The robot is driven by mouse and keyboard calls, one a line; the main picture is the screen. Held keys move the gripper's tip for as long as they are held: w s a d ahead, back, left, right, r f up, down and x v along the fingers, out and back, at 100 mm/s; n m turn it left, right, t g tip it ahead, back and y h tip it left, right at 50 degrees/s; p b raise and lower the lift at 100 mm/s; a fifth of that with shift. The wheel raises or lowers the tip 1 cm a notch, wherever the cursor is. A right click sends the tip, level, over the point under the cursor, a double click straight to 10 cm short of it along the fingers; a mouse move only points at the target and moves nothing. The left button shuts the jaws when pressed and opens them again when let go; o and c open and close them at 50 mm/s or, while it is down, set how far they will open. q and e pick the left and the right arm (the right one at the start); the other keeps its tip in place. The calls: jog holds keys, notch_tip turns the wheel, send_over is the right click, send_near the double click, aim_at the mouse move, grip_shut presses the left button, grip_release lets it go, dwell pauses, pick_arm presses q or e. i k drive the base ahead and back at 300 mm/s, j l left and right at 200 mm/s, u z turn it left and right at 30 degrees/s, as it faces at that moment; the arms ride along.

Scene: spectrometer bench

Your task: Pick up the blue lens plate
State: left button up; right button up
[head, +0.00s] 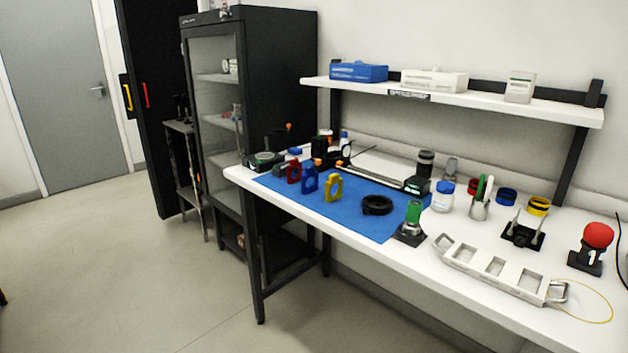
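The blue lens plate (310,180) stands upright on the blue mat (366,212), near the mat's front edge on the white bench. It has a round opening in its upper part. A red plate (294,170) stands close to its left and a yellow plate (334,188) stands to its right, with a small gap between. Neither of my grippers shows in the head view.
A black ring (377,205) lies on the mat to the right. A green-topped piece on a black base (409,225) stands at the mat's right corner. A white slotted strip (495,268) lies along the front edge. A shelf (450,97) hangs above the bench. Open floor (150,270) lies in front.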

aim_at(309, 181)
jog(key=i+j+z, duration=0.1)
jog(key=z, duration=0.35)
jog(key=i+j+z, duration=0.15)
jog(key=z, duration=0.3)
jog(key=j+z, duration=0.25)
jog(key=z, duration=0.2)
